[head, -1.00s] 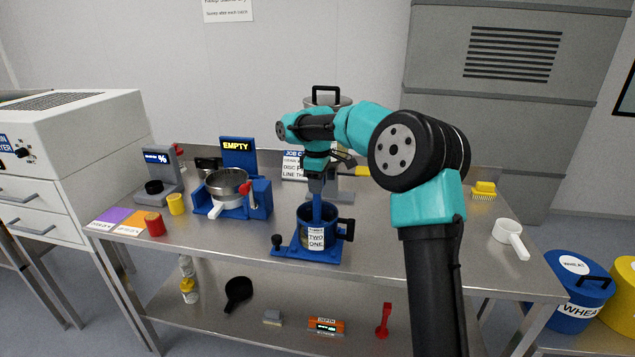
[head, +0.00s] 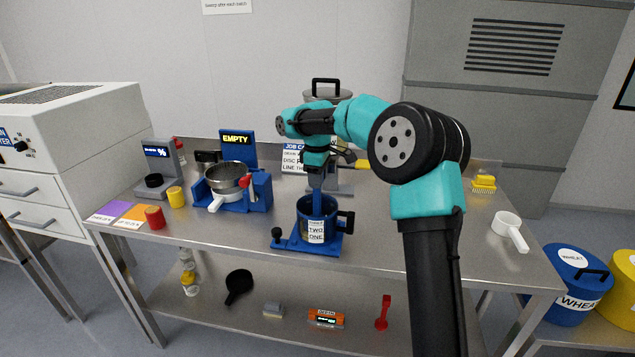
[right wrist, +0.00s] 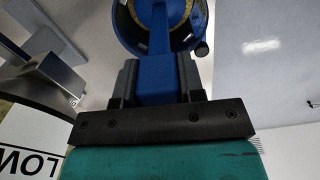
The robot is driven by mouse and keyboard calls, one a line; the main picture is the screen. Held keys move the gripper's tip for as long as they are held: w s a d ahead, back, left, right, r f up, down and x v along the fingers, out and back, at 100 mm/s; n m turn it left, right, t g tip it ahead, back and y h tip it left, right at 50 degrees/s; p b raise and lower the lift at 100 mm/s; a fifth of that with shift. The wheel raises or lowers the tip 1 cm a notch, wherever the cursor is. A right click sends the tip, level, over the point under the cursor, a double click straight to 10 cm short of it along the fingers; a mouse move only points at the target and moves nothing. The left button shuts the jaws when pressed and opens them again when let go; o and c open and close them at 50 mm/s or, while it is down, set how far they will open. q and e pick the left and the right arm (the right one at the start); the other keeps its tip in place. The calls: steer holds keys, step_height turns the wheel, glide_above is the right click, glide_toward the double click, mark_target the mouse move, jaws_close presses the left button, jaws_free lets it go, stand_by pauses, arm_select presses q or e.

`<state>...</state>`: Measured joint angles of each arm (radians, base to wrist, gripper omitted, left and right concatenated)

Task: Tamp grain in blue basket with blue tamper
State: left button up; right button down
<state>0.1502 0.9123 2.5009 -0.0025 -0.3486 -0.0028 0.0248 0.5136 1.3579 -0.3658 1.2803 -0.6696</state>
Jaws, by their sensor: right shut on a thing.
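The blue basket (head: 303,228) stands upright on a blue base on the steel table, with a "TWO ONE" label on its front. My right gripper (head: 317,172) is above it, shut on the blue tamper (head: 317,186), whose shaft runs down into the basket's mouth. In the right wrist view the tamper (right wrist: 157,75) sits between the jaws and reaches into the round basket (right wrist: 122,25). A thin tan ring, likely grain, shows inside the rim. The tamper's lower end is hidden, so I cannot tell how it meets the grain. My left gripper is out of view.
A blue stand with a metal pan (head: 228,177) and an "EMPTY" sign (head: 237,139) is left of the basket. Red (head: 155,218) and yellow (head: 176,197) cups stand further left. A white scoop (head: 509,231) and yellow brush (head: 484,184) lie right. The table's front edge is close to the basket.

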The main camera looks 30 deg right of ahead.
steer(key=shift+r, duration=0.75)
steer(key=shift+r, duration=4.5)
